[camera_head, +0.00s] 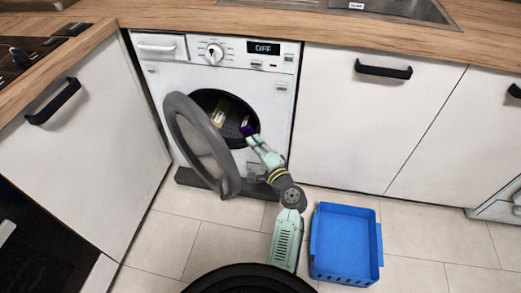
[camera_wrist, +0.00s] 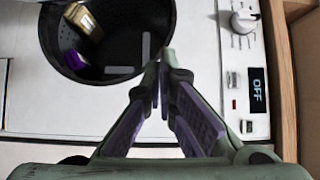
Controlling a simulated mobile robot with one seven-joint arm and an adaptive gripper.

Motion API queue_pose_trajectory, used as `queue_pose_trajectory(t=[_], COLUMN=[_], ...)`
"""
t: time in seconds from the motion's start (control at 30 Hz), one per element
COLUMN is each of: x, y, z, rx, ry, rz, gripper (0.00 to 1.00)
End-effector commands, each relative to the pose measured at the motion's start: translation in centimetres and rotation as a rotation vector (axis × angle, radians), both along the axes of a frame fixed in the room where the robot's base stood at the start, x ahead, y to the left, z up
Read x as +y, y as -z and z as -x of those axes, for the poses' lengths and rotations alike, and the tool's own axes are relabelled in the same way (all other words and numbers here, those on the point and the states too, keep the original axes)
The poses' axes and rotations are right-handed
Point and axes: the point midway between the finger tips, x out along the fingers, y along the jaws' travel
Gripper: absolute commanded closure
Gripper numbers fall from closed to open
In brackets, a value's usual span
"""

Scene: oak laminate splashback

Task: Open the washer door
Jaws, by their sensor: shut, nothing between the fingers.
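The washer (camera_head: 270,85) stands under the counter. Its round door (camera_head: 180,125), with a thick grey rim, is swung wide open to the left in the head view. The drum opening (camera_head: 208,100) is exposed. My gripper (camera_head: 250,138) is at the lower right of the opening. In the wrist view my gripper (camera_wrist: 165,62) has its fingertips together, empty, over the drum's edge (camera_wrist: 150,85). The door is not visible in the wrist view. I cannot tell whether the fingers touch the washer.
A gold-coloured item (camera_wrist: 87,22) and a purple item (camera_wrist: 72,60) lie inside the drum. A blue crate (camera_head: 345,243) sits on the floor to the right of my arm. White cabinets (camera_head: 360,125) flank the washer. Tiled floor is clear at the lower left.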

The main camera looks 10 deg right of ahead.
Motion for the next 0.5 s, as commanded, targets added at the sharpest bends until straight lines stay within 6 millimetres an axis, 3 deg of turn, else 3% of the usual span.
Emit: queue_pose_trajectory(t=[0.17, 0.3, 0.5], x=[1.4, 2.9, 4.1], y=[-0.2, -0.1, 0.0], z=[-2.9, -1.1, -0.1], rx=[0.001, 0.002, 0.0], ry=[-0.003, -0.002, -0.002], rz=[0.001, 0.002, 0.003], gripper=[1.0, 1.0, 1.0])
